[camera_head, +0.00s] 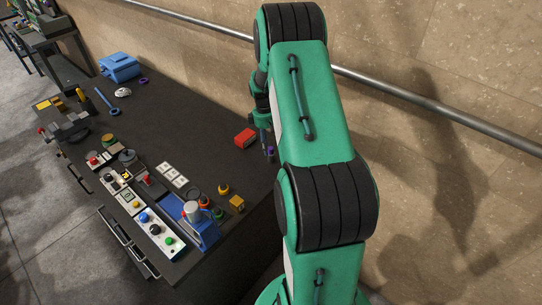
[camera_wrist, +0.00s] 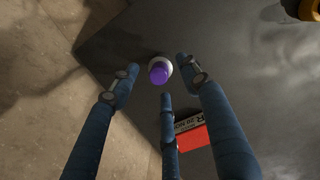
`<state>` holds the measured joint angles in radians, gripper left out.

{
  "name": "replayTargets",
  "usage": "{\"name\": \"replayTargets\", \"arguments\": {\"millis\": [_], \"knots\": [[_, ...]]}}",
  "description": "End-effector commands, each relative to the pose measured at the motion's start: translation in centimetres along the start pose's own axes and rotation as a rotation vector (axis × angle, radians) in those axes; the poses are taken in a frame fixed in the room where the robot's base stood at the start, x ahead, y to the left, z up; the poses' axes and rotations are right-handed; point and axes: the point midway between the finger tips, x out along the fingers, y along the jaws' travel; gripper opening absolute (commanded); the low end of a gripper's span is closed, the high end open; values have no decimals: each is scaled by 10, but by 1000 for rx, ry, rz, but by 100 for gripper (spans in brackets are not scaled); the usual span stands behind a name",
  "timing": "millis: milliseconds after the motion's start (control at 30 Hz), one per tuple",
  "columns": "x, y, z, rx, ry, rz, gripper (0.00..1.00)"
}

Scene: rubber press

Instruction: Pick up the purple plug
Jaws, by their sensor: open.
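The purple plug (camera_wrist: 159,73) has a rounded purple top and a pale, whitish base. In the wrist view it sits on the dark tabletop, near the table's edge. My gripper (camera_wrist: 160,78) is open, with its three blue fingers spread around the plug: one tip left, one right and one below in the picture. I see no clear contact. In the head view my gripper (camera_head: 266,140) is low over the table beside the wall, and a small purple spot (camera_head: 269,150) shows there, partly hidden by my arm.
A red box (camera_head: 245,138) stands left of my gripper; in the wrist view its red face (camera_wrist: 194,138) lies close behind the lower finger. A blue toolbox (camera_head: 120,67), control panels (camera_head: 146,219) and a blue press (camera_head: 200,228) are farther left. The wall (camera_head: 440,150) is close on the right.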

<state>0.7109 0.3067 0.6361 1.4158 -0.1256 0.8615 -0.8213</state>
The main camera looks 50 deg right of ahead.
Motion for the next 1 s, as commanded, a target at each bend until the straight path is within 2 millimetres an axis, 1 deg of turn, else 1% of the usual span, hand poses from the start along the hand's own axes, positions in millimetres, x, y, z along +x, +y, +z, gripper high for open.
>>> {"name": "replayTargets", "arguments": {"millis": [133, 233, 500, 633, 733, 1000], "knots": [[1, 0, 0, 0, 0, 0, 46], [7, 0, 0, 0, -1, -1, 46], [37, 0, 0, 1, -1, -1, 46], [48, 0, 0, 1, 0, -1, 46], [52, 0, 0, 1, -1, -1, 46], [52, 0, -1, 0, 0, 0, 46]]}}
